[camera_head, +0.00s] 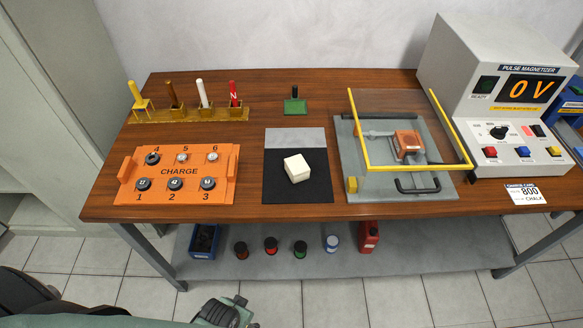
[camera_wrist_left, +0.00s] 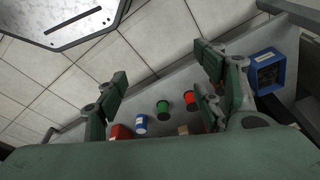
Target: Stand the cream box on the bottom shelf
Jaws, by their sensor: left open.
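A cream box (camera_head: 297,168) sits on the black part of a mat (camera_head: 312,191) at the middle of the table. The grey bottom shelf (camera_head: 320,268) is below the table; it also shows in the left wrist view (camera_wrist_left: 232,92). My left gripper (camera_head: 236,314) is low at the front, below table height and in front of the shelf. In the left wrist view, the left gripper (camera_wrist_left: 162,88) has its fingers wide apart with nothing between them. My right gripper is out of view.
On the shelf stand a blue bin (camera_head: 204,240), several coloured spools (camera_head: 271,246) and a red can (camera_head: 368,236). The shelf's right part is bare. The table edge overhangs the shelf.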

